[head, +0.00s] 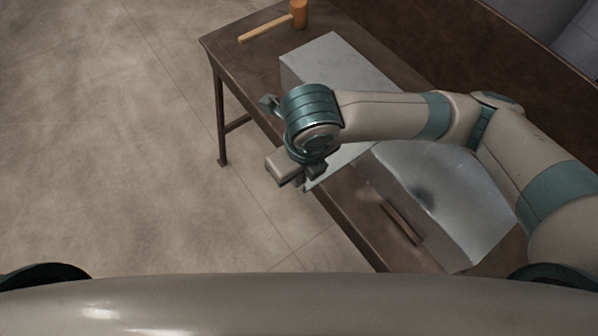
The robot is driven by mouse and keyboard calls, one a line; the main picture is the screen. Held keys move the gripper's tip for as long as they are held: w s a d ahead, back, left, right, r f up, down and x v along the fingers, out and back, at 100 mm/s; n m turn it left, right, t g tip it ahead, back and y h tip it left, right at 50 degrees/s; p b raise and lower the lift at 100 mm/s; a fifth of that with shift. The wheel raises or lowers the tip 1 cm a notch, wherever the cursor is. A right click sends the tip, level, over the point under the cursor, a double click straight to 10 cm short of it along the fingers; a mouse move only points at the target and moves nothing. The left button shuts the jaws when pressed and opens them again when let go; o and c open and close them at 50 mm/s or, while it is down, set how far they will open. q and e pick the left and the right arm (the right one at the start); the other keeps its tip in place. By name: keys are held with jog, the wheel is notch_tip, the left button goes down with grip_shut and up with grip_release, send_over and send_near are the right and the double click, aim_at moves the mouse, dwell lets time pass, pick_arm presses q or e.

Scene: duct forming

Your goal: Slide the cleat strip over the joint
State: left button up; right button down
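A grey sheet-metal duct piece (335,62) lies on the brown table, running under my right forearm. A second, shinier sheet-metal piece (455,190) lies nearer me on the right, partly under my arm. The joint between them is largely hidden by my arm. My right gripper (296,176) is over the table's left edge, beside the near end of the first piece, pointing down and toward me. Its fingertips are small and partly hidden, so its opening and any hold are unclear. I cannot clearly pick out the cleat strip. My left gripper is not in view.
A mallet with an orange-brown head (299,13) lies at the table's far end. The brown table (255,62) has bare room around the mallet. Open concrete floor (110,150) is to the left.

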jog(key=shift+f, duration=0.35)
dwell(0.7)
jog(key=shift+p, duration=0.3)
dwell(1.7)
jog(key=shift+w+d, duration=0.15)
jog(key=shift+d, duration=0.05)
jog(key=shift+w+d, duration=0.15)
jog(key=shift+d, duration=0.1)
jog(key=shift+p, duration=0.3)
dwell(0.5)
dwell(0.5)
jog(key=shift+w+d, duration=0.25)
jog(key=shift+d, duration=0.05)
